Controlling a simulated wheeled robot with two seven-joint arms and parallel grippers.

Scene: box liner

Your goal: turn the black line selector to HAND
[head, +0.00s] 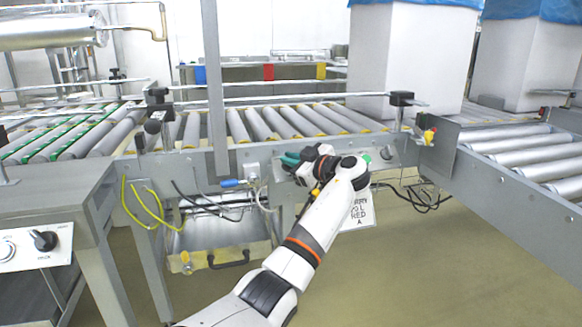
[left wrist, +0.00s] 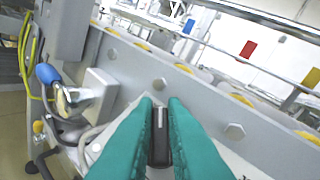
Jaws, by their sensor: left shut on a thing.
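My left gripper (head: 291,159) reaches the side rail of the conveyor. In the left wrist view its two teal fingers are closed on the sides of a black selector knob (left wrist: 160,138). A pale pointer line runs along the knob and points up in that picture. The knob's position labels are hidden by the fingers. In the head view the gripper hides this knob. Another black knob (head: 44,240) sits on a white panel at the far left, with lettering too small to read surely. My right gripper is not in view.
A blue-handled valve (left wrist: 52,80) stands left of the fingers in the left wrist view. A green button (head: 367,158) is on the rail just right of my wrist. A hanging sign (head: 358,212) is partly behind my arm. A white box (head: 410,55) stands on the rollers.

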